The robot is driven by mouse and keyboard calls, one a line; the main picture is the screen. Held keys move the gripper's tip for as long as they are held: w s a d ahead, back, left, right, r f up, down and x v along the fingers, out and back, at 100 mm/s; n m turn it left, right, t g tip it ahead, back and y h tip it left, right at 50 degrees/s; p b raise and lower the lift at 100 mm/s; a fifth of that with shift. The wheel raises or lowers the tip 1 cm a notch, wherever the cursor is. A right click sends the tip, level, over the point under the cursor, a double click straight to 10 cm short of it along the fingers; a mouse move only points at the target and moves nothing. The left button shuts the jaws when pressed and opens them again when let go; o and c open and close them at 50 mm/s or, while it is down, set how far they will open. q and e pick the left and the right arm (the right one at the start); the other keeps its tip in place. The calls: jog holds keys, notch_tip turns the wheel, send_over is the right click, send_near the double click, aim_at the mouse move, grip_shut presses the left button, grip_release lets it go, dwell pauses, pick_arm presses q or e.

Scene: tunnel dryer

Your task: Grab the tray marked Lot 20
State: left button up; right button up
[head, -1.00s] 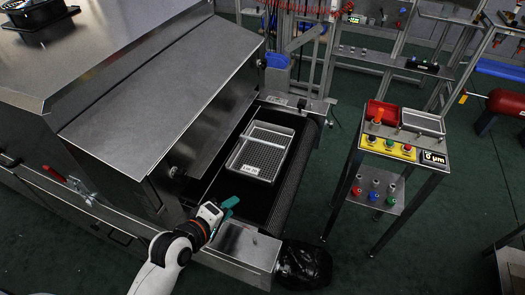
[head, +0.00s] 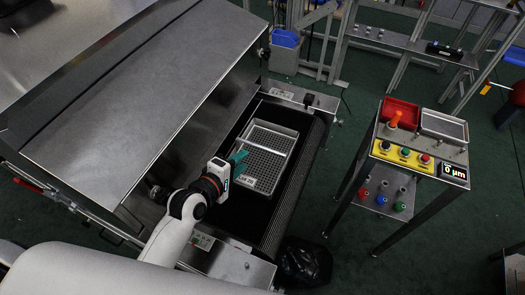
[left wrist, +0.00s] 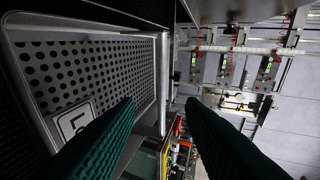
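The metal tray (head: 268,152), with a perforated floor and a white label reading Lot 20 (head: 245,181), lies on the dark conveyor belt at the dryer's mouth. In the left wrist view the tray (left wrist: 90,65) fills the left side, its label (left wrist: 74,120) partly hidden by a finger. My left gripper (head: 239,161), with teal fingers, is at the tray's left side near the label. In the left wrist view its fingers (left wrist: 160,102) are spread apart, with the tray's rim seen between them. I cannot tell whether they touch it. My right gripper is not in view.
The dryer's steel hood (head: 130,90) rises just left of the belt (head: 296,190). A control stand with a yellow button panel (head: 404,155) and a red bin (head: 399,112) stands to the right. A black bag (head: 303,262) is at the belt's near end. Green floor lies between.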

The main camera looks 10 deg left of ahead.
aim_at(260, 148)
pick_arm(q)
jog(key=x, duration=0.6)
jog(key=p+x, duration=0.1)
jog(key=x, duration=0.3)
jog(key=shift+d+r, duration=0.1)
jog(key=shift+d, duration=0.25)
grip_shut()
jog(key=shift+r, duration=0.1)
